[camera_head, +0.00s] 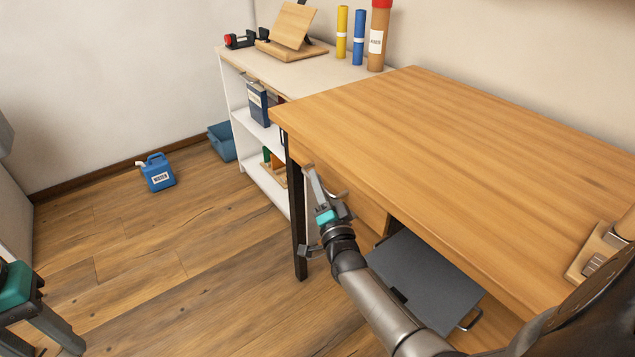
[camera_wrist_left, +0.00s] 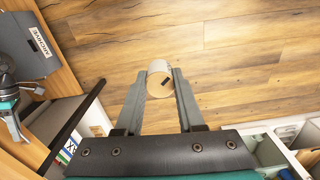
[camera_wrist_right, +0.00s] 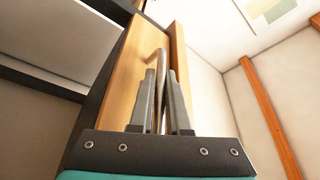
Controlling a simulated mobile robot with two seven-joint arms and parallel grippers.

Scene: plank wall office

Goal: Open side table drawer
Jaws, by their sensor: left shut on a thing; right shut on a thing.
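The wooden side table (camera_head: 470,150) stands at the right, with a wooden drawer front (camera_head: 368,208) under its top at the left end. My right gripper (camera_head: 312,180) is at this drawer front. In the right wrist view the drawer front (camera_wrist_right: 125,75) carries a metal bar handle (camera_wrist_right: 158,62), and my right gripper (camera_wrist_right: 160,85) is shut on it. I see no clear gap showing the drawer pulled out. My left gripper (camera_wrist_left: 160,85) is shut on a pale cylinder (camera_wrist_left: 161,76) with a dark mark, held above the floor. The cylinder does not show in the head view.
A dark grey box (camera_head: 425,280) sits under the tabletop. A white shelf (camera_head: 232,95) adjoins the table. A blue jug (camera_head: 158,173) and a blue bin (camera_head: 222,142) stand on the floor.

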